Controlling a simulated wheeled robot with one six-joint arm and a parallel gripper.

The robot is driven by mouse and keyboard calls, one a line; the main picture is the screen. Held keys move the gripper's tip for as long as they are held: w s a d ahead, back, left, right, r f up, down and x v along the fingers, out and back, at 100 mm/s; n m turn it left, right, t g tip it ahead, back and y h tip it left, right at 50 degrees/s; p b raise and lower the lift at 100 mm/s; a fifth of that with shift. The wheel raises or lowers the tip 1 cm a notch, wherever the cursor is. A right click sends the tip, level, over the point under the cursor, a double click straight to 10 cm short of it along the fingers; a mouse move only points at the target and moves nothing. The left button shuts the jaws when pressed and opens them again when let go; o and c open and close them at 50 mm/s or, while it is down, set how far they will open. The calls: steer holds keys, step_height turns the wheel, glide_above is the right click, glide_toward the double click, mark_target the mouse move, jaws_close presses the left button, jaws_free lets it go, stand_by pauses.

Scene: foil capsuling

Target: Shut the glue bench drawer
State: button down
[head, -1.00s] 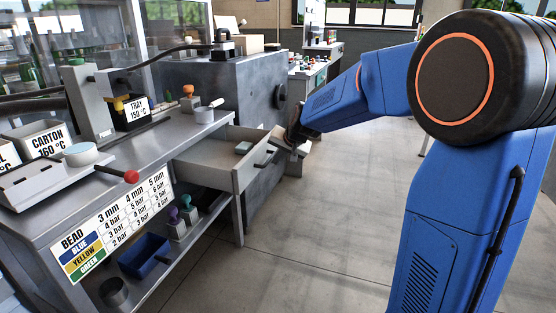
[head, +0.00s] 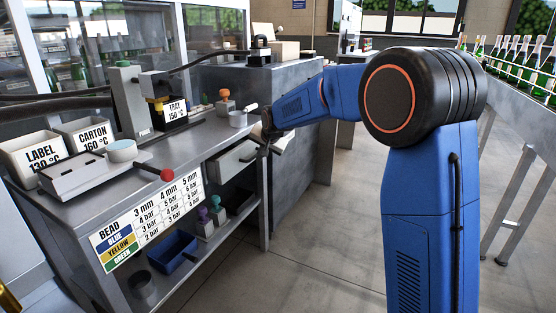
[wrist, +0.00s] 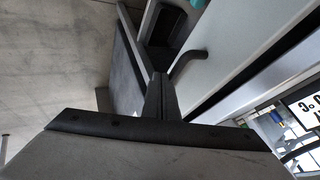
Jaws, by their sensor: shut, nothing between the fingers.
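The glue bench drawer (head: 233,163) sits under the right end of the bench top. Its pale grey front is now at or close to the bench's front edge, and I see no open tray inside; I cannot tell if it is fully flush. In the wrist view the drawer front (wrist: 235,38) fills the upper right, with its dark bar handle (wrist: 188,62). My gripper (head: 266,133) is at the right end of the drawer front. Its fingers (wrist: 158,80) are shut and empty, close beside the handle; I cannot tell whether they touch.
The bench top (head: 200,140) carries a glue device, a small pot (head: 238,118) and an orange-topped stamp (head: 225,100). An open shelf below holds a blue bin (head: 172,250). A dark grey cabinet (head: 300,140) stands behind. A bottle conveyor (head: 520,85) is at the right; floor between is clear.

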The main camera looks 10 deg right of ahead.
mark_target(247, 152)
steer(key=w+a, duration=0.1)
steer(key=a, duration=0.1)
steer(key=w+a, duration=0.2)
steer(key=shift+a, duration=0.15)
steer(key=shift+w+a+r, duration=0.1)
steer(key=shift+w+a, duration=0.15)
steer(key=shift+a, duration=0.05)
